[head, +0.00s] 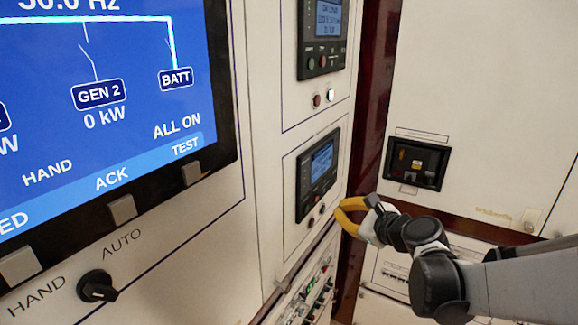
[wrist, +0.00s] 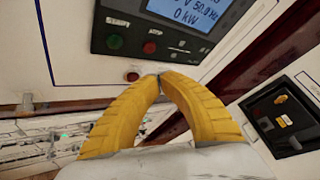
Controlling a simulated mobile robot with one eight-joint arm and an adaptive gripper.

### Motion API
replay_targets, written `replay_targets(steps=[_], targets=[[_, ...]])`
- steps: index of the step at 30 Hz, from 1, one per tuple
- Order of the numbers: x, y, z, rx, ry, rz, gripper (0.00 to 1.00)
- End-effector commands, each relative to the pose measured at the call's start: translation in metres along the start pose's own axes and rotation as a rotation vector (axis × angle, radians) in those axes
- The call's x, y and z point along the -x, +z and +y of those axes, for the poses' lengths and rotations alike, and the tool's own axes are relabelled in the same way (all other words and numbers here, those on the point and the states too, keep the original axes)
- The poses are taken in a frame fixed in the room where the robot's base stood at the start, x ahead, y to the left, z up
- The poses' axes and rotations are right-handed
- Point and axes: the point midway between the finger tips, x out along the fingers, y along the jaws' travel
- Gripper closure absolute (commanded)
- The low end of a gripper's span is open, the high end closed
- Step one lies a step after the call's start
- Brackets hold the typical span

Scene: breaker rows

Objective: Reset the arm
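My gripper (head: 338,211) is on my arm, which reaches in from the lower right in the head view. Its yellow curved fingers meet at the tips, with nothing seen between them, and it also shows in the wrist view (wrist: 160,77). In the head view the tips show near the right edge of the lower control module (head: 317,174). In the wrist view they show just below that module (wrist: 165,35), close to a small red button (wrist: 133,77). Whether the tips touch the panel I cannot tell.
A large blue screen (head: 95,90) and a rotary HAND/AUTO knob (head: 97,286) are on the left panel. An upper control module (head: 322,35) sits above the lower one. A black recessed breaker unit (head: 416,164) is on the right white panel. A row of small controls (head: 312,290) lies below.

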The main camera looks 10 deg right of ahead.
Motion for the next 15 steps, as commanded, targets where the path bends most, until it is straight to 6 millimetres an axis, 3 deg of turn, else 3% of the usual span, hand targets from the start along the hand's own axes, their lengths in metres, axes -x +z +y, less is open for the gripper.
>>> replay_targets(steps=[3, 7, 12, 15], targets=[[0.031, 0.020, 0.037, 0.371, 0.113, 0.057, 1.00], [0.075, 0.026, 0.080, 0.854, 0.275, 0.108, 1.00], [0.141, 0.013, 0.126, 1.457, 0.512, 0.125, 1.00], [0.175, -0.002, 0.142, 1.745, 0.644, 0.117, 1.00]])
